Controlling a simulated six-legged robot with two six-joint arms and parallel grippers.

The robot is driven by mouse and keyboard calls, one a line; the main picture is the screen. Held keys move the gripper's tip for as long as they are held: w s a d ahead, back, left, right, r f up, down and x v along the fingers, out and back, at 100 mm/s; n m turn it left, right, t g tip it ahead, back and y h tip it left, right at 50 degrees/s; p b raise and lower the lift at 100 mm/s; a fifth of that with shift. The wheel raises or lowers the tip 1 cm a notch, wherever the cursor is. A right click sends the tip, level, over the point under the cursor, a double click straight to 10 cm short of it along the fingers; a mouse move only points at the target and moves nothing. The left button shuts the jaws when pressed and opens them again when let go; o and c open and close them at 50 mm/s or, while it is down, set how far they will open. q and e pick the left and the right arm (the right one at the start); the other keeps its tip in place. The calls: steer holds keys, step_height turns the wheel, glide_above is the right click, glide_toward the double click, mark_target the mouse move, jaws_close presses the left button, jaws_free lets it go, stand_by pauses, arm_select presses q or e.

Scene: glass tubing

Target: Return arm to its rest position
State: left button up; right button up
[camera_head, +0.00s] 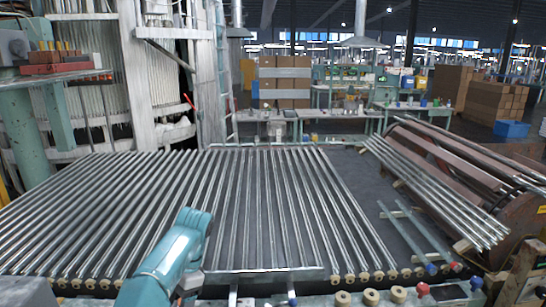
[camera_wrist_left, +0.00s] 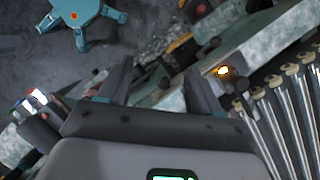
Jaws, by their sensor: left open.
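My left arm shows in the head view as a teal link (camera_head: 178,255) rising from the bottom edge, in front of the rows of glass tubes (camera_head: 263,200). Its gripper cannot be made out in that view. In the left wrist view my left gripper (camera_wrist_left: 157,70) is open, with its two dark fingers apart and nothing between them. It points down past the table edge toward the dark floor. Tube ends (camera_wrist_left: 290,105) are at the right of that view, apart from the fingers. My right gripper is in neither view.
The tube table (camera_head: 345,160) fills the middle. Several tubes (camera_head: 435,190) lie slanted over a brown drum (camera_head: 475,170) at the right. Wooden rollers (camera_head: 343,298) line the front edge. A teal post (camera_head: 22,135) and a white machine (camera_head: 95,80) stand at the left.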

arm_select(q)
steer(key=s+d+f+n+t+h+b, duration=0.15)
steer(key=s+d+f, duration=0.25)
steer(key=f, duration=0.9)
steer(key=s+d+f+n+h, duration=0.1)
steer(key=s+d+f+h, duration=0.25)
steer(key=f, duration=0.95)
steer(key=s+d+f+n+t+h, duration=0.1)
steer(key=s+n, duration=0.3)
steer(key=s, duration=0.6)
steer(key=s+d+f+n+t+h, duration=0.1)
steer(key=s+n, duration=0.3)
steer(key=s, duration=0.7)
steer(key=shift+x, duration=1)
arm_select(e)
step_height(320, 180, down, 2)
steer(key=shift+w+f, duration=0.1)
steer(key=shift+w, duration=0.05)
arm_select(q)
steer(key=shift+d, duration=0.15)
steer(key=c, duration=0.4)
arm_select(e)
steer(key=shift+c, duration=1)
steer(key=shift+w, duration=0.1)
